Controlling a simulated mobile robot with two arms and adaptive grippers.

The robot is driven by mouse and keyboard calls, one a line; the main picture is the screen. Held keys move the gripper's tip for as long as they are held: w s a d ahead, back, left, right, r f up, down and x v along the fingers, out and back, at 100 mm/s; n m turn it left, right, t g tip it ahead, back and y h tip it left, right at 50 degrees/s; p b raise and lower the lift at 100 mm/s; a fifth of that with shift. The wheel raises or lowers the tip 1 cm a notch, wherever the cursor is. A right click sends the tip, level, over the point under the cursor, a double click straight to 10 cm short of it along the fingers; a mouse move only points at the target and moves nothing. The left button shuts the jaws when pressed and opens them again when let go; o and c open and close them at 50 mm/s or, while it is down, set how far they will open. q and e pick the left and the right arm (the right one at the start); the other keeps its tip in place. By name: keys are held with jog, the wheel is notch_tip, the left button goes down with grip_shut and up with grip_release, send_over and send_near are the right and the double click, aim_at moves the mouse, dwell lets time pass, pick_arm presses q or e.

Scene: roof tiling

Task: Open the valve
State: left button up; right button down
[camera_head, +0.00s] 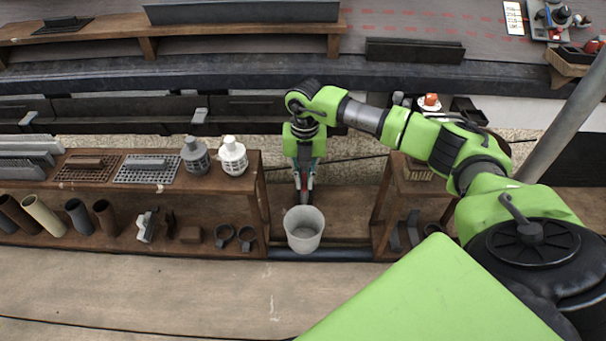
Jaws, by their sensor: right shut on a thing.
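My right gripper (303,186) points down in the gap between two wooden shelf units, just behind a white bucket (304,231). Its fingers are closed on a small dark red part, which looks like the valve's handle; the fingers hide most of it, so I cannot tell how far it is turned. The valve's body is not clearly visible. The bucket stands upright and looks empty, in front of the fingertips. My left gripper is not in view.
The left wooden shelf (160,192) holds vent caps, grates, pipes and brackets. The right wooden shelf (386,205) is partly hidden by my right arm. A grey pole (567,128) stands at the right. The floor at the front left is clear.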

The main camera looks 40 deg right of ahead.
aim_at(305, 184)
jog(key=c, duration=2.1)
grip_release()
jog(key=shift+r, duration=0.1)
notch_tip(305, 184, up, 12)
jog(key=shift+f, duration=0.1)
jog(key=shift+s+f, duration=0.1)
